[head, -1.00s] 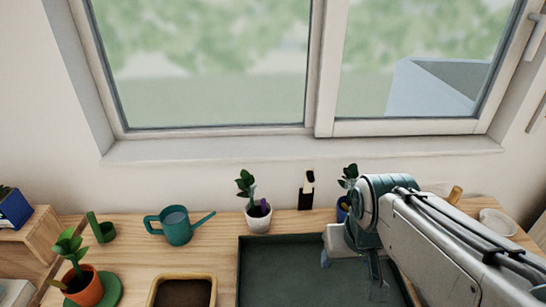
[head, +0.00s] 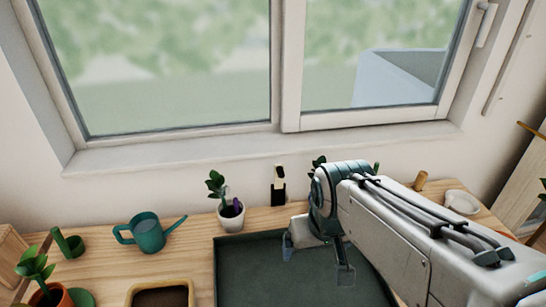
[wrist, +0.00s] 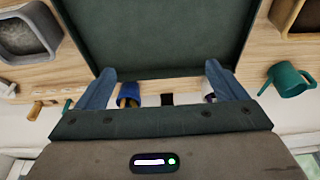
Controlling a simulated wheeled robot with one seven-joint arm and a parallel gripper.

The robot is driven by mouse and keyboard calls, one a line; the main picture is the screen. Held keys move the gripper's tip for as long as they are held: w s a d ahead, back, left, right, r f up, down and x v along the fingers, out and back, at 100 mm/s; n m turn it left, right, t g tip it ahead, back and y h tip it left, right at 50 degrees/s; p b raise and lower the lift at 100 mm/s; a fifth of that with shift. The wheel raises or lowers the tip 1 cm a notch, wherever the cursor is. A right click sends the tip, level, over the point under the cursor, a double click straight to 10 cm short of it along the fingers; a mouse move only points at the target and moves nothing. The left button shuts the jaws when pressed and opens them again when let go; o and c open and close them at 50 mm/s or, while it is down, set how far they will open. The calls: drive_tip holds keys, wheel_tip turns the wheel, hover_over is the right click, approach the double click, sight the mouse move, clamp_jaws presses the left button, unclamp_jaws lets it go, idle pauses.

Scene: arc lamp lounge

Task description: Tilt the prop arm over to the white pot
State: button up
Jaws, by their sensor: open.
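The prop arm appears to be the small black piece with a cream upper part (head: 279,184), standing by the wall at the back of the bench. Its cream part looks about upright. The white pot (head: 231,217), with a green plant and something purple, stands to its left. My gripper (head: 317,262) is open and empty over the dark tray (head: 255,275), in front of the prop and to its right. In the wrist view, a black piece of the prop (wrist: 167,99) shows between the spread fingers. The white pot (wrist: 210,92) there is partly behind the right finger.
A blue pot (wrist: 130,90) stands on the prop's other side; in the head view my arm mostly hides it. A teal watering can (head: 148,235) is left of the white pot. A soil box (head: 160,297) is at the front. The tray is empty.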

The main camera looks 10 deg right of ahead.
idle(0.3)
drive_tip(key=shift+w+r, duration=0.15)
drive_tip(key=shift+w, duration=0.05)
drive_tip(key=c, duration=0.8)
drive_tip(key=shift+g+y, duration=0.4)
drive_tip(key=shift+g, duration=0.3)
drive_tip(key=w+r, duration=0.2)
drive_tip(key=w, duration=0.3)
drive_tip(key=w+r, duration=0.2)
drive_tip(key=w, duration=0.3)
drive_tip(key=w+r, duration=0.3)
drive_tip(key=w, duration=0.2)
drive_tip(key=shift+w+d+b, duration=0.35)
drive_tip(key=c, duration=0.3)
drive_tip(key=g+y, duration=0.1)
drive_tip(key=g, duration=0.1)
approach(281, 169)
drive_tip(key=f, duration=0.3)
drive_tip(key=a+f, duration=0.1)
drive_tip(key=f, duration=0.1)
drive_tip(key=f+b, duration=0.1)
drive_tip(key=f, duration=0.2)
drive_tip(key=shift+s+a+f, duration=0.25)
drive_tip(key=shift+f, duration=0.1)
